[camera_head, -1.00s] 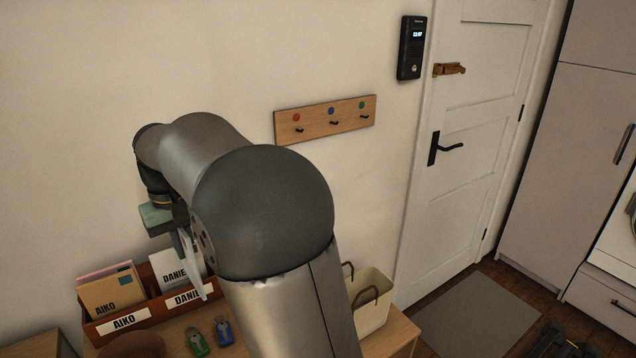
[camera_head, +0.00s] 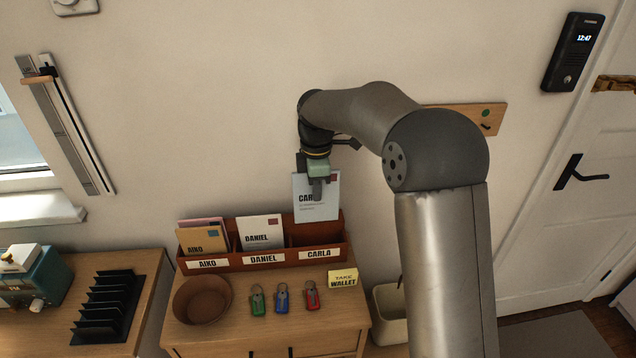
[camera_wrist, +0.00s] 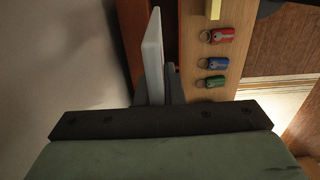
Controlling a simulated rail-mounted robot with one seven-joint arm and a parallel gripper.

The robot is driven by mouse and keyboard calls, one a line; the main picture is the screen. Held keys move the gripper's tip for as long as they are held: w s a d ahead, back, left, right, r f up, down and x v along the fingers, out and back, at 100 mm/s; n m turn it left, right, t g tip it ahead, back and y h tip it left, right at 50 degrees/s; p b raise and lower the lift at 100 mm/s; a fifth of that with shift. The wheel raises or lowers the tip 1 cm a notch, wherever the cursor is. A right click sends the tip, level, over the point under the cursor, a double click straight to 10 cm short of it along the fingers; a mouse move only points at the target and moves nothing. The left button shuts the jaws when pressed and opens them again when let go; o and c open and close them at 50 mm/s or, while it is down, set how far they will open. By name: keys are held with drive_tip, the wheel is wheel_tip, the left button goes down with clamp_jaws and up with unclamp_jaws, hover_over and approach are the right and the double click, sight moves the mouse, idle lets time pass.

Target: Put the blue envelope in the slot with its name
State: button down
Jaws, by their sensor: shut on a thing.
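The blue envelope (camera_head: 325,207) is pale blue with a red stamp and a name partly covered by a finger, reading "CAR…". My gripper (camera_head: 317,190) is shut on its upper part and holds it upright. In the wrist view the envelope (camera_wrist: 153,60) shows edge-on beside the gripper (camera_wrist: 170,88). The wooden letter rack (camera_head: 272,258) has slots labelled AIKO, DANIEL and CARLA. The envelope is over the CARLA slot (camera_head: 318,254), its lower edge overlapping the rack's back rim in the picture. I cannot tell whether it has entered the slot.
A tan envelope (camera_head: 200,240) with a pink one behind stands in AIKO, and a white envelope (camera_head: 260,231) in DANIEL. A brown bowl (camera_head: 202,300), green (camera_head: 258,300), blue (camera_head: 282,297) and red key tags (camera_head: 312,296) and a yellow note (camera_head: 343,279) occupy the cabinet top.

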sight(318, 215)
drive_tip(key=shift+d+f+b, duration=0.1)
drive_tip(key=shift+f+b, duration=2.85)
drive_tip(key=shift+f, duration=1.65)
drive_tip(key=c, duration=1.5)
unclamp_jaws()
drive_tip(key=shift+r, duration=0.1)
wheel_tip(318, 215, up, 17)
drive_tip(key=shift+r, duration=0.15)
